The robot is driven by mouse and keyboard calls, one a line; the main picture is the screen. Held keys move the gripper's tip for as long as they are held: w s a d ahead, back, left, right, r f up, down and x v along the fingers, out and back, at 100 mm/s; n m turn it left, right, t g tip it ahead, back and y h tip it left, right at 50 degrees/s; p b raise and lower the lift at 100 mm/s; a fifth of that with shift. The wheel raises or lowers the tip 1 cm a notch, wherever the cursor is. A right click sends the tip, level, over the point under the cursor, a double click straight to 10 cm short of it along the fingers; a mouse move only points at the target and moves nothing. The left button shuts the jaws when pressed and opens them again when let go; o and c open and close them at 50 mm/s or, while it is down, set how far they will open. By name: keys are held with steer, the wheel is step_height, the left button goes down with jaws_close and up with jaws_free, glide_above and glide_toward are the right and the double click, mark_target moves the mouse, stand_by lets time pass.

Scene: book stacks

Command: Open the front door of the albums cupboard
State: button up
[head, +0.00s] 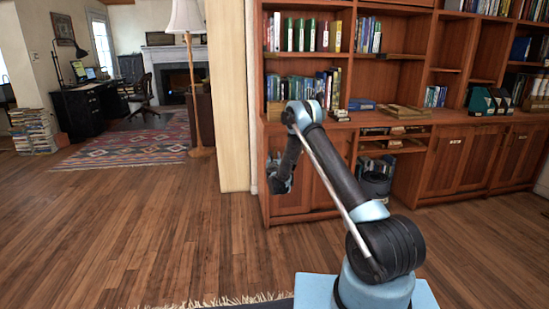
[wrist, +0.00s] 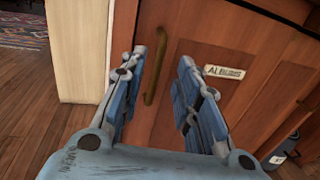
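The albums cupboard door (wrist: 208,100) is a reddish-brown wooden panel that looks closed. A white label (wrist: 224,72) starting with "AL" is on it, and a slim brass vertical handle (wrist: 155,68) is left of the label. My gripper (wrist: 161,58) is open, with one finger on each side of the handle in the wrist view. I cannot tell whether either finger touches the handle or the door. In the head view, my gripper (head: 281,178) is at the left end of the bookcase's lower cupboards, in front of the door (head: 292,204), and my arm hides part of it.
A pale wall end (head: 230,100) stands just left of the bookcase. Right of the door is an open niche with a dark round container (head: 375,184), then more closed cupboard doors (head: 448,160). A floor lamp (head: 190,60) stands farther back. The wooden floor (head: 150,230) at left is clear.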

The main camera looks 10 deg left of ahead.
steer(key=shift+w+a, duration=0.2)
steer(key=shift+w, duration=2.35)
steer(key=shift+c, duration=0.4)
jaws_close()
